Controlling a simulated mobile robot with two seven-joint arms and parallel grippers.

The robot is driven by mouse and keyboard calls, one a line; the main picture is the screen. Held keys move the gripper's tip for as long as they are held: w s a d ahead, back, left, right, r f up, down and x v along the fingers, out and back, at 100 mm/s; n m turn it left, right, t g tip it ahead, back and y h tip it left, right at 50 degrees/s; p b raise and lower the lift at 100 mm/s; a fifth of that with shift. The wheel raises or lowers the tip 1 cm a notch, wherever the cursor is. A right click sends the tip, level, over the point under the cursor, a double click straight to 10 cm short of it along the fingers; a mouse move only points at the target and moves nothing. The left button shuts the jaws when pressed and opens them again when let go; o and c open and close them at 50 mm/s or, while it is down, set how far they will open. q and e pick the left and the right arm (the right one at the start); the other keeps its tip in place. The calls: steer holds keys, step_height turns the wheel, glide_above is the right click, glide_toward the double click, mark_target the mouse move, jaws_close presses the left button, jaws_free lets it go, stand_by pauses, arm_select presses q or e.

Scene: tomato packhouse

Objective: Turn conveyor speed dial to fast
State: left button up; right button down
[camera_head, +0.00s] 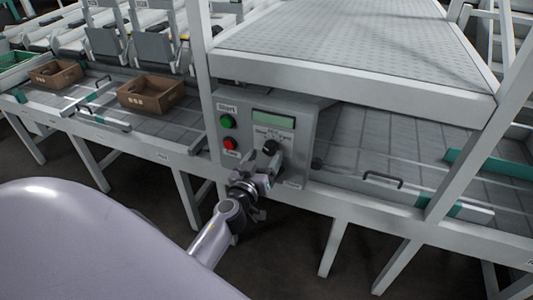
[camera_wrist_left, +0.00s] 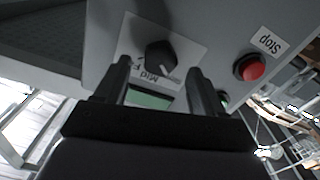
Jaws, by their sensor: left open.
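The black speed dial (camera_head: 270,147) is on the front of a grey control panel (camera_head: 213,135), below a small green display (camera_head: 274,119). In the left wrist view the dial (camera_wrist_left: 159,52) sits on a white label where "Mid" and an "F" can be read. A pale mark shows at its lower right edge, on the side of "Mid" away from the "F". My left gripper (camera_head: 262,161) is open at the panel. In the wrist view its fingertips (camera_wrist_left: 159,68) stand either side of the dial's lower part; contact cannot be told. My right gripper is not in view.
A green button (camera_head: 228,121) and a red stop button (camera_head: 230,144) are left of the dial. The red button (camera_wrist_left: 250,68) also shows close beside a finger in the wrist view. Brown crates (camera_head: 152,92) stand on the conveyor at left.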

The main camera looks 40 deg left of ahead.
mark_target(271, 148)
arm_select(q)
steer(key=shift+x, duration=1.15)
steer(key=c, duration=1.1)
steer(key=shift+o, duration=0.2)
